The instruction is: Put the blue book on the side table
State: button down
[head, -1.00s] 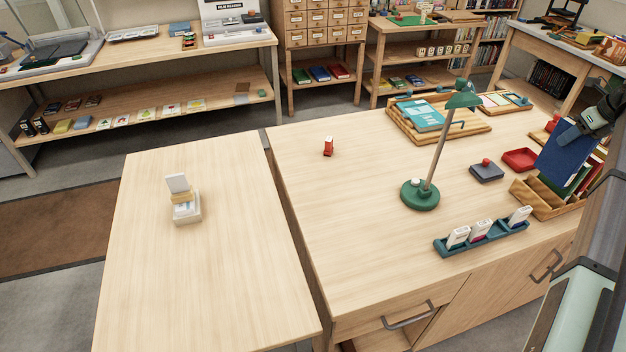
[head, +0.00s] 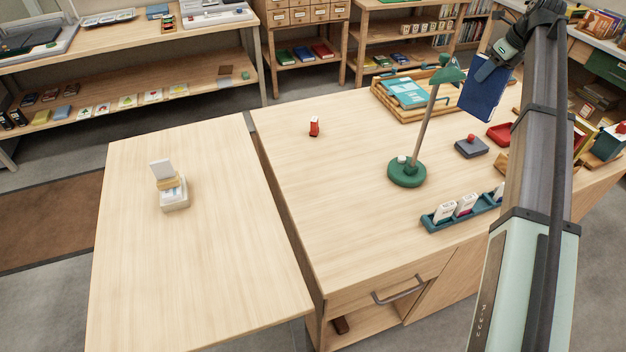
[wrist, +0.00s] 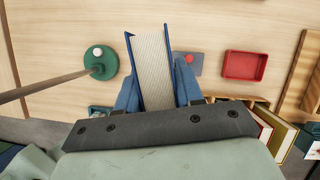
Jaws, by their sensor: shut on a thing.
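The blue book (head: 481,100) hangs upright below my gripper (head: 487,68), held above the right part of the large desk (head: 330,200). In the wrist view the book's pale page edge (wrist: 152,70) and blue covers lie between the two blue fingers of my gripper (wrist: 155,88), which are shut on it. The side table (head: 190,250) appears to be the separate wooden table at the left, beside the desk. Its top is mostly bare.
A small card holder (head: 174,195) stands on the left table. A green lamp (head: 407,172) stands on the desk left of the book, its shade near the book in the head view. A red stamp-like thing (head: 314,126) and a card rack (head: 440,223) are also on the desk.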

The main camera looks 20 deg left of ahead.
jog(key=s+a+n+g, duration=0.1)
jog(key=s+a+n, duration=0.15)
jog(key=a, duration=1.25)
jog(key=s+a+n+g, duration=0.15)
jog(key=s+a, duration=0.25)
jog(key=a, duration=1)
jog(key=s+a+n, duration=0.2)
jog(key=s+a, duration=0.2)
jog(key=a, duration=1.1)
jog(key=s+a+n+g, duration=0.1)
jog(key=s+a+n, duration=0.1)
jog(key=s+a, duration=1.05)
jog(key=s+a+n+g, duration=0.1)
jog(key=s+a+n, duration=0.2)
jog(key=s+a, duration=0.95)
notch_tip(320, 180, down, 16)
jog(key=w+a, duration=0.2)
jog(key=shift+a+f, duration=0.25)
jog(key=shift+a, duration=0.1)
jog(key=shift+w, duration=0.1)
jog(key=c, duration=0.7)
grip_release()
jog(key=shift+f+t, duration=0.15)
jog(key=shift+t, duration=0.1)
